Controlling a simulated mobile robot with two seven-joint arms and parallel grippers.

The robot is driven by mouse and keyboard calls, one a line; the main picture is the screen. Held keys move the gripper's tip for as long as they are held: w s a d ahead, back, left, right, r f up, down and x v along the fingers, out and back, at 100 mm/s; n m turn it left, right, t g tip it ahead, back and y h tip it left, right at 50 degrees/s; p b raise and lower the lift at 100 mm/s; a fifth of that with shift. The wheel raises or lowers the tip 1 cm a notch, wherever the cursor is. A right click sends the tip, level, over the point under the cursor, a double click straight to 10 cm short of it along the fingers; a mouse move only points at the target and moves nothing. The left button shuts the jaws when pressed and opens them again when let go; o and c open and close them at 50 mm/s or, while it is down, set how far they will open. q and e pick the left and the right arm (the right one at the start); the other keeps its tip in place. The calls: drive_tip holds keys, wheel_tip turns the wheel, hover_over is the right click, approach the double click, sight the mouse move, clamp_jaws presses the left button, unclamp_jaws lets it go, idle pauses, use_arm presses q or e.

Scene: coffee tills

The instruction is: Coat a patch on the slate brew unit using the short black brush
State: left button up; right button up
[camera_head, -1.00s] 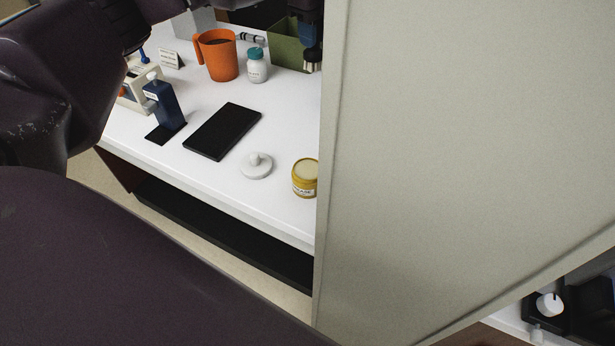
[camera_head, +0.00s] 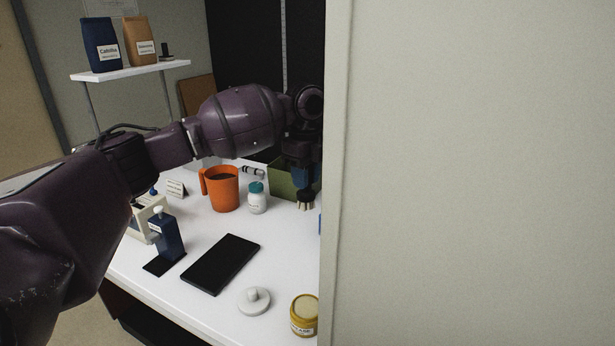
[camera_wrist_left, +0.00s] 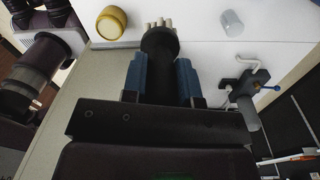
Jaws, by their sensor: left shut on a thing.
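My left gripper (camera_head: 303,172) is shut on the short black brush (camera_head: 305,196), which points down with pale bristles, beside the olive box at the counter's right. In the left wrist view the blue fingers (camera_wrist_left: 162,78) clasp the brush (camera_wrist_left: 159,42), bristles at the far end. An open yellow jar (camera_head: 304,314) with pale contents stands at the counter's front right; a yellow jar (camera_wrist_left: 112,22) also shows in the wrist view. A grey-and-black fitting with a blue-tipped lever (camera_wrist_left: 246,92) is at right there; I cannot tell if it is the slate brew unit. My right gripper is not visible.
A pale panel (camera_head: 470,170) blocks the head view's right half. The white counter (camera_head: 215,300) holds an orange jug (camera_head: 222,190), a teal-capped jar (camera_head: 257,200), a navy dispenser (camera_head: 168,240), a black slab (camera_head: 221,264), a white knobbed lid (camera_head: 254,300) and an olive box (camera_head: 283,182).

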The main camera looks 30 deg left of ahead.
use_arm(q)
drive_tip(key=s+d+f+g+h+p, duration=0.1)
drive_tip(key=s+d+f+p, duration=0.15)
drive_tip(key=s+p, duration=0.35)
drive_tip(key=s+d+f+g+p, duration=0.1)
drive_tip(key=s+d+f+p, duration=0.15)
drive_tip(key=s+p, duration=0.4)
drive_tip(key=shift+g+h, duration=0.4)
drive_tip(key=f, duration=0.2)
drive_tip(key=d+f+b, duration=0.1)
drive_tip(key=f, duration=0.2)
drive_tip(key=d+f, duration=0.1)
drive_tip(key=f, duration=0.1)
drive_tip(key=shift+w+f, duration=0.2)
drive_tip(key=shift+f, duration=0.15)
drive_tip(key=shift+f+b, duration=0.2)
drive_tip(key=shift+b, duration=0.2)
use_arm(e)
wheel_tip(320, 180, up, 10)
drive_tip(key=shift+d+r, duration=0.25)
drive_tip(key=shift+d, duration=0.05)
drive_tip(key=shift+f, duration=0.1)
use_arm(q)
drive_tip(key=shift+f+b, duration=0.3)
drive_tip(key=shift+f, duration=0.3)
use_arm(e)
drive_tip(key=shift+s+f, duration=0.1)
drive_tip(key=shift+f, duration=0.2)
